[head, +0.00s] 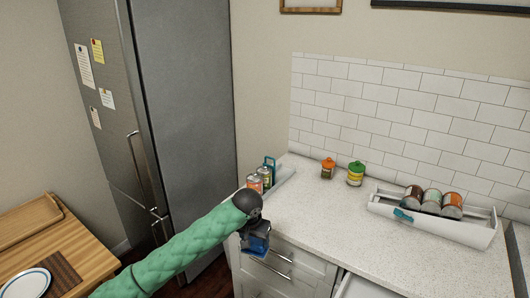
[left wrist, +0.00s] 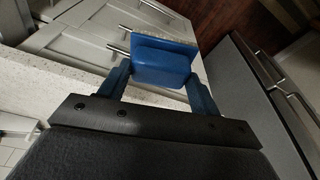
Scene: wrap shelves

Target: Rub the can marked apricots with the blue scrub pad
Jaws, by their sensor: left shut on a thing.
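My left gripper (head: 256,238) is shut on the blue scrub pad (left wrist: 163,62), in front of the counter's near left edge. In the left wrist view the pad sits between the two fingers, with a thin greyish layer along its far edge. Three cans, brown (head: 412,196), green-and-white (head: 432,200) and orange-brown (head: 452,205), lie or lean in a white tray (head: 475,232) on the right of the counter. Two more cans (head: 254,182) stand at the counter's left end. I cannot read any label, so I cannot tell which can is marked apricots. My right gripper is not in view.
An orange-lidded jar (head: 328,168) and a green-lidded jar (head: 355,174) stand at the back of the counter (head: 340,215). The counter's middle is clear. A fridge (head: 185,120) stands left. A wooden table (head: 90,245) is at lower left. Drawers with bar handles are below the pad.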

